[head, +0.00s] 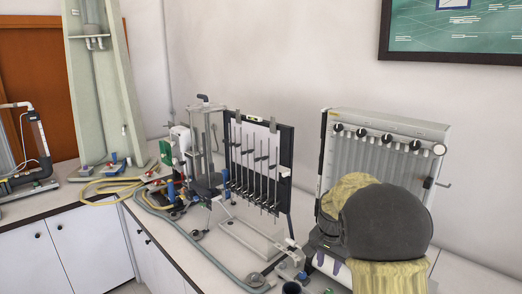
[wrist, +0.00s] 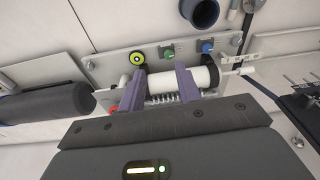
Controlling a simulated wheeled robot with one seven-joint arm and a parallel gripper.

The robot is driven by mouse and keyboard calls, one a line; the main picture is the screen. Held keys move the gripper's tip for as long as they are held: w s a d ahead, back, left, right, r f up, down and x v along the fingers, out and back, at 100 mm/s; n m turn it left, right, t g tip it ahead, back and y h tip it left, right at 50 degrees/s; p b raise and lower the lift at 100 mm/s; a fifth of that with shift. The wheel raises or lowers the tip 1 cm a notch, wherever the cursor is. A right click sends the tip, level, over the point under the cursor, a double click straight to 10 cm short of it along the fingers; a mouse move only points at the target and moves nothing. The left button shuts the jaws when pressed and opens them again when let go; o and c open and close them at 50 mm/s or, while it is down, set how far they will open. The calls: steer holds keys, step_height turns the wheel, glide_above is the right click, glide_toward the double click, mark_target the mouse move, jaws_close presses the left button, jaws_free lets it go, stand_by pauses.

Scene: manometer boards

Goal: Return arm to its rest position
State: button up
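My gripper (wrist: 162,84) shows in the wrist view with its two purple fingers apart and nothing visibly held between them. A white cylinder (wrist: 208,77) with a spring below it lies just beyond the fingers, and the right finger covers part of it. I cannot tell whether the fingers touch it. In the head view my gripper (head: 328,266) is low at the right of centre, over the bench in front of the manometer board (head: 375,158). My dark, rounded arm link hides the lower part of that board.
A dark cylinder (wrist: 50,104) lies at left. In the head view, a black-framed tube board (head: 286,150) stands left of my arm, and a grey hose (head: 205,253) crosses the bench.

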steer(key=s+a+f+n, duration=0.1)
steer(key=s+n, duration=0.1)
steer(key=s, duration=0.5)
steer(key=s+a+f+n, duration=0.1)
steer(key=s+n, duration=0.2)
steer(key=s, duration=0.4)
steer(key=s+a+f+n+t, duration=0.1)
steer(key=s+n, duration=0.2)
steer(key=s, duration=0.5)
steer(key=shift+a+y, duration=0.15)
steer(key=shift+y, duration=0.25)
